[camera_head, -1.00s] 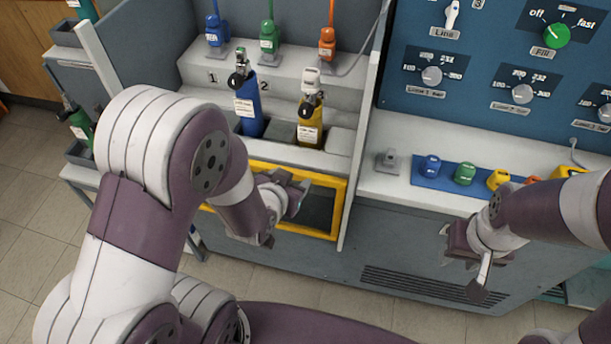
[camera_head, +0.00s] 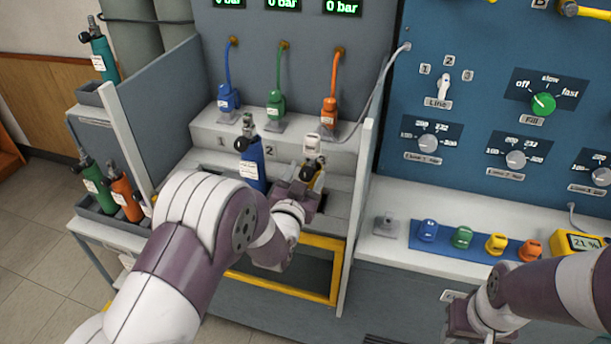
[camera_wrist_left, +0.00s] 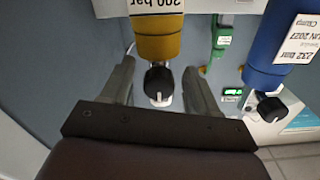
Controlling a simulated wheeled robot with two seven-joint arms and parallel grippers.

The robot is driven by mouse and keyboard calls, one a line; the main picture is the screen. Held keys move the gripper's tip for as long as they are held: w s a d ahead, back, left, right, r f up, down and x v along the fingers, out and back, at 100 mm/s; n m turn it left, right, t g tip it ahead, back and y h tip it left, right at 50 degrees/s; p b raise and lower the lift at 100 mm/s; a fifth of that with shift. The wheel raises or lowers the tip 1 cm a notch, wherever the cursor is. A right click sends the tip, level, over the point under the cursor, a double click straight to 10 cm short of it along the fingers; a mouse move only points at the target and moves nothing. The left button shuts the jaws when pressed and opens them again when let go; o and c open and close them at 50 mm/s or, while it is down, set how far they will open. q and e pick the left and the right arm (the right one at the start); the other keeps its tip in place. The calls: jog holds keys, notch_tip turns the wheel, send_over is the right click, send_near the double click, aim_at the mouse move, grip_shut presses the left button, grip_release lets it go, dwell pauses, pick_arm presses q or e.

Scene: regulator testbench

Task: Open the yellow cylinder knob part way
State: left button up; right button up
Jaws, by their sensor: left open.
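The yellow cylinder (camera_wrist_left: 155,45) shows upside down at the top middle of the left wrist view, with a label reading 200 bar. Its black knob (camera_wrist_left: 158,82) sits between the two fingers of my left gripper (camera_wrist_left: 158,92). The fingers are spread, with a gap on each side of the knob.
A yellow frame (camera_head: 333,275) lies below in front. A grey divider (camera_head: 357,195) stands right of the slots. Coloured hose connectors (camera_head: 329,112) hang behind.

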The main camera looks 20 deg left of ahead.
pick_arm(q)
jog(key=shift+w, duration=0.15)
jog(key=c, duration=1)
jog(key=shift+n, duration=0.3)
jog(key=n+b, duration=0.1)
jog(key=n, duration=0.1)
jog(key=shift+d+n, duration=0.1)
jog(key=shift+n, duration=0.2)
jog(key=shift+n+b, duration=0.95)
jog(key=shift+n, duration=1.25)
